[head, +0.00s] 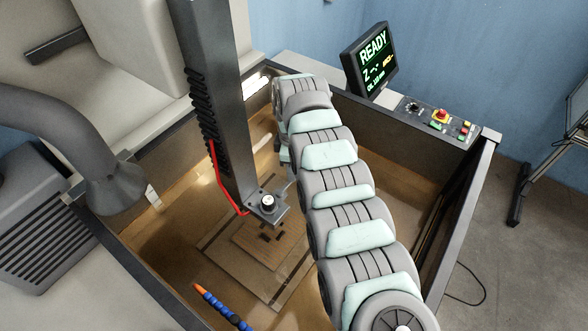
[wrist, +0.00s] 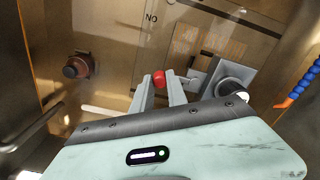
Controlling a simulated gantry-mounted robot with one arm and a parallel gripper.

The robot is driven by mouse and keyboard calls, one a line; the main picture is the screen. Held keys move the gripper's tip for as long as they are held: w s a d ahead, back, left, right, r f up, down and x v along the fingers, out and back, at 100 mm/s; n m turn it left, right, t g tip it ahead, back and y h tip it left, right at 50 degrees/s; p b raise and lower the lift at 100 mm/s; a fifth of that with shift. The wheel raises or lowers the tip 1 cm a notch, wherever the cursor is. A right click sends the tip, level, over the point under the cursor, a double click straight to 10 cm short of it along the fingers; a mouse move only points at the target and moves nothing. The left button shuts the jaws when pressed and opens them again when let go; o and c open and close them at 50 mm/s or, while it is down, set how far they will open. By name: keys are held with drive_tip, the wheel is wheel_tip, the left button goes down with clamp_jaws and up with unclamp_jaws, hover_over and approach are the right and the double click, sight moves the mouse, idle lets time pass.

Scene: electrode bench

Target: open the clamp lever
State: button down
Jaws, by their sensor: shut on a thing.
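The clamp lever's red tip (wrist: 160,77) shows in the wrist view between the fingertips of my gripper (wrist: 162,84), which is shut on it. A short grey bar (wrist: 193,80) lies just right of the fingers, toward the grey clamp head (wrist: 232,88). In the head view, the clamp head (head: 267,204) is at the bottom of the dark vertical column (head: 224,110). My gripper is hidden behind my arm there. How far the lever has swung cannot be told.
Below the clamp head is a brown plate with small dark slots (head: 270,246). A segmented blue hose with an orange nozzle (head: 215,303) stands at the front. Tank walls (head: 458,212) surround the work space. A screen (head: 371,60) reads READY beside a button panel (head: 437,117).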

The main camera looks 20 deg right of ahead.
drive_tip(key=c, duration=1.3)
unclamp_jaws()
wheel_tip(320, 180, up, 11)
drive_tip(key=b, duration=0.1)
